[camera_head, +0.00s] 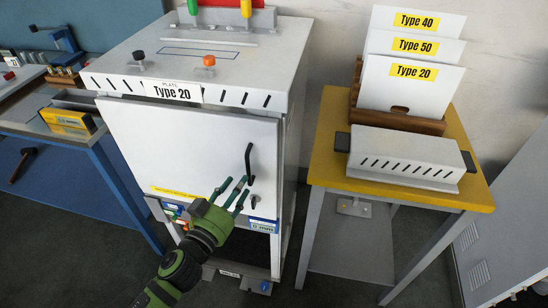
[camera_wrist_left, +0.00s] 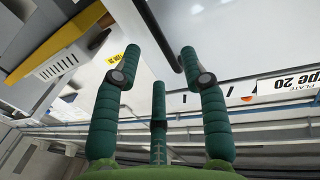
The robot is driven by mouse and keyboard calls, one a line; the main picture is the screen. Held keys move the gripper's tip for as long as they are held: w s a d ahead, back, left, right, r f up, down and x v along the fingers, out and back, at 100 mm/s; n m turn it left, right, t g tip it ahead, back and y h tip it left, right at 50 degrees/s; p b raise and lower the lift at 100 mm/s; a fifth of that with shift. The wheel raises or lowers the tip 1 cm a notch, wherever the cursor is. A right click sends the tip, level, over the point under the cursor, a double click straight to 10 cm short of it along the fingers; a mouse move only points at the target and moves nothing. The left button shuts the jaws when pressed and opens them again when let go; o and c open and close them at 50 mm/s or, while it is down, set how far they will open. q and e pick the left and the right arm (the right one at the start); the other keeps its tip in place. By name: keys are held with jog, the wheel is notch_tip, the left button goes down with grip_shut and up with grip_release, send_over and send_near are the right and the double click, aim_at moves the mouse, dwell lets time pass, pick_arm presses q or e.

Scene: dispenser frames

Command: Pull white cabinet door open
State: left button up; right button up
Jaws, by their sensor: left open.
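The white cabinet door (camera_head: 180,150) fills the front of the cabinet under the "Type 20" plate and looks shut. Its black bar handle (camera_head: 249,163) stands near the right edge of the door. My left gripper (camera_head: 236,188) is open, with its green fingers just below and left of the handle. In the left wrist view, the dark handle (camera_wrist_left: 160,36) slants down between the spread fingertips (camera_wrist_left: 160,58). I cannot tell whether any finger touches it. The door (camera_wrist_left: 235,35) shows pale behind it. My right gripper is not in view.
A yellow-topped table (camera_head: 480,195) stands right of the cabinet, bearing a grey slotted box (camera_head: 405,160) and upright Type plates (camera_head: 405,85) in a wooden rack. A blue workbench (camera_head: 90,145) stands at the left. Dark floor shows between cabinet and table.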

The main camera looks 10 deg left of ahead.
aim_at(249, 170)
pick_arm(q)
jog(key=x, duration=0.2)
jog(key=p+x, duration=0.1)
jog(key=x, duration=0.3)
jog(key=shift+w+d+r+p, duration=0.2)
jog(key=shift+w+r+p, duration=0.15)
jog(key=shift+w, duration=0.05)
grip_shut()
